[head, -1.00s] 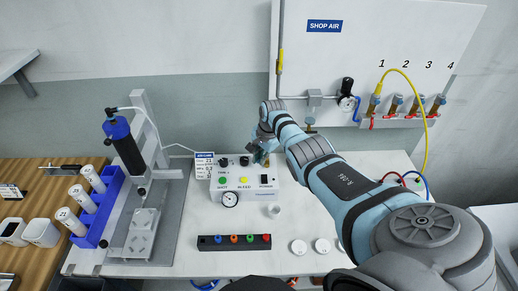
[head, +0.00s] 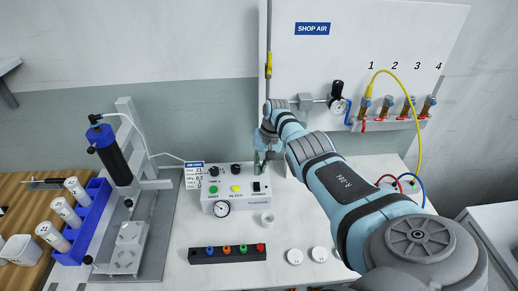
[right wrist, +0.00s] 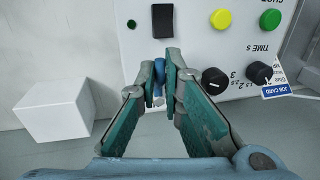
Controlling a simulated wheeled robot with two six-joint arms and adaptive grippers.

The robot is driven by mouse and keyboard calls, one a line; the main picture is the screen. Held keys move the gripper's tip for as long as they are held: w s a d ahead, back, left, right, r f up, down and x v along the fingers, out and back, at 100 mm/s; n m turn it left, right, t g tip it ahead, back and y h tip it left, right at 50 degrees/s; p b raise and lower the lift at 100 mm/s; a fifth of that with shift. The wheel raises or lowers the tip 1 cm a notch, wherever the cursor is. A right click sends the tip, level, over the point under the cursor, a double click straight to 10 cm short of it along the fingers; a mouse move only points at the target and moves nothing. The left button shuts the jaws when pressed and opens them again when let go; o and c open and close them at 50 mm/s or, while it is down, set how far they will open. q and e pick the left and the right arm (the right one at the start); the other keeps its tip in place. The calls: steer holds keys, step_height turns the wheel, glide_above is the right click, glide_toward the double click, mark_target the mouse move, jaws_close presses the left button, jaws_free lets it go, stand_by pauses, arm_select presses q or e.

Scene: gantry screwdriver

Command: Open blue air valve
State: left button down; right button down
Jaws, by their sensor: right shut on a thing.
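In the right wrist view, a small blue piece (right wrist: 159,70), likely the blue valve handle, sits between the fingertips of my right gripper (right wrist: 160,84). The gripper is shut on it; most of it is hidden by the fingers. In the head view, my right gripper (head: 262,157) is just behind the right end of the white control box (head: 240,206), below the shop air pipe. My left gripper is not in view.
The control box has a gauge (head: 222,209), buttons and black knobs. A white block (right wrist: 56,108) stands nearby in the right wrist view. A black rack (head: 228,256) with coloured pieces lies in front. A syringe stand (head: 160,184) is at left. A yellow hose (head: 418,140) hangs at right.

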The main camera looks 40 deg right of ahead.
steer(key=shift+s+f, duration=0.1)
stand_by(0.4)
steer(key=c, duration=1.7)
jaws_free()
steer(key=shift+d, duration=0.1)
steer(key=shift+d+r, duration=0.1)
steer(key=shift+r, duration=0.3)
steer(key=r, duration=0.3)
steer(key=s+d+r, duration=0.1)
steer(key=r, duration=0.7)
steer(key=shift+s+d, duration=0.15)
steer(key=shift+d, duration=0.2)
